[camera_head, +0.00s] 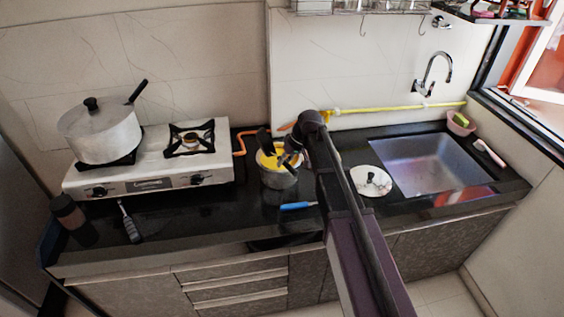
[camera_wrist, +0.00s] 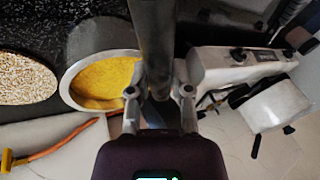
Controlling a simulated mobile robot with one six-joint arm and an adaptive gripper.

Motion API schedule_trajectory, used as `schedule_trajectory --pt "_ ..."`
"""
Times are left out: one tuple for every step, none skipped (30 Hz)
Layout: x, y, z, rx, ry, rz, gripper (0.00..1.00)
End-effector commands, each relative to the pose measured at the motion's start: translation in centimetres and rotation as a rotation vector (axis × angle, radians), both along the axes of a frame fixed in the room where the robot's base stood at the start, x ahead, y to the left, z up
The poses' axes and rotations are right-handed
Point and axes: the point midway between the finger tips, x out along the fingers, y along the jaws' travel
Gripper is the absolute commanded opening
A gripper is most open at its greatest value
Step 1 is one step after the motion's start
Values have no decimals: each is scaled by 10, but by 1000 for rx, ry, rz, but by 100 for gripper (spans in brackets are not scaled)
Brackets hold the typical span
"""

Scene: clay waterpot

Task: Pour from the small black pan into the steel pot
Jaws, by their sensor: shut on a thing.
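The steel pot (camera_head: 279,181) stands on the dark counter right of the stove, with yellow contents inside. Its open rim and yellow contents also show in the wrist view (camera_wrist: 104,82). My gripper (camera_head: 289,158) is at the pot's mouth. In the wrist view my gripper (camera_wrist: 160,92) is shut on a dark grey bar (camera_wrist: 153,45), seemingly the handle of the small black pan. A dark, tilted shape that looks like the pan (camera_head: 263,140) shows above the pot's far left rim. The pan's inside and any flow from it cannot be made out.
A white stove (camera_head: 150,178) with a large lidded pot (camera_head: 100,135) stands left. A round pale disc (camera_head: 360,185) lies right, before the sink (camera_head: 430,165). A blue-handled tool (camera_head: 297,206) lies near the pot's front. An orange hose (camera_head: 239,146) runs behind.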

Motion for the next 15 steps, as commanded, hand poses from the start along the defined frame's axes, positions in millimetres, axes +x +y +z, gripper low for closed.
schedule_trajectory --pt "2 -1 -1 14 6 -1 0" --pt "2 -2 -1 21 10 -1 0" --pt "2 -2 0 30 15 1 0" --pt "2 -2 0 37 18 1 0" --pt "2 -2 0 42 23 2 0" --pt "2 -3 0 51 26 2 0" --pt "2 -3 0 55 29 2 0" --pt "2 -3 1 58 30 2 0" --pt "2 -3 1 61 33 2 0" --pt "2 -3 1 62 33 3 0" --pt "2 -3 1 63 34 3 0" --pt "2 -3 1 64 34 3 0" --pt "2 -3 1 64 34 3 0" --pt "2 -3 1 64 34 3 0" --pt "2 -3 1 63 33 2 0"
